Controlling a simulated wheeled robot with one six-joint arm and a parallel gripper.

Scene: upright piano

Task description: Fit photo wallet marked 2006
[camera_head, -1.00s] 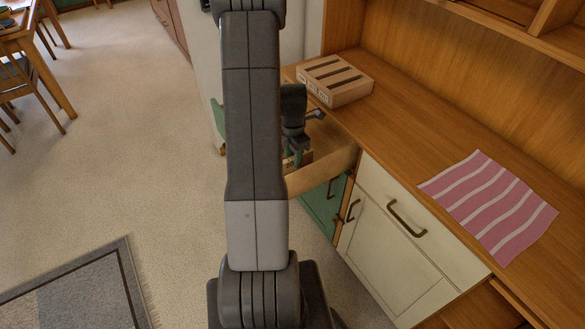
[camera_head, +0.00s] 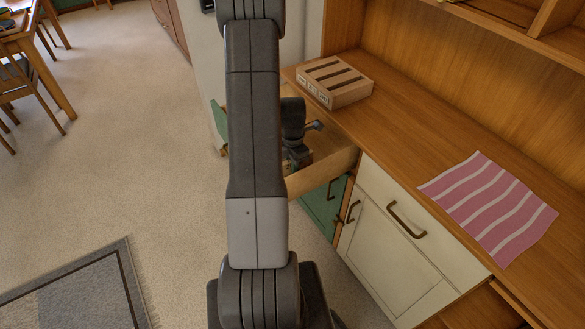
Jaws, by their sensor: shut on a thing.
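My gripper (camera_head: 299,160) points down inside the open drawer (camera_head: 325,172), partly behind my own arm. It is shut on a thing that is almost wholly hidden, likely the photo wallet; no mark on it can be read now. A light wooden rack (camera_head: 350,94) with several long slots stands on the counter, just behind the drawer and to the right of my gripper. Small pale labels are on its front face, too small to read. Its slots look empty.
A pink and white striped cloth (camera_head: 490,205) lies on the wooden counter (camera_head: 415,135). White cupboard fronts (camera_head: 390,250) and a green door (camera_head: 325,208) stand below. The drawer's walls surround my gripper. A table and chairs (camera_head: 25,75) stand far left.

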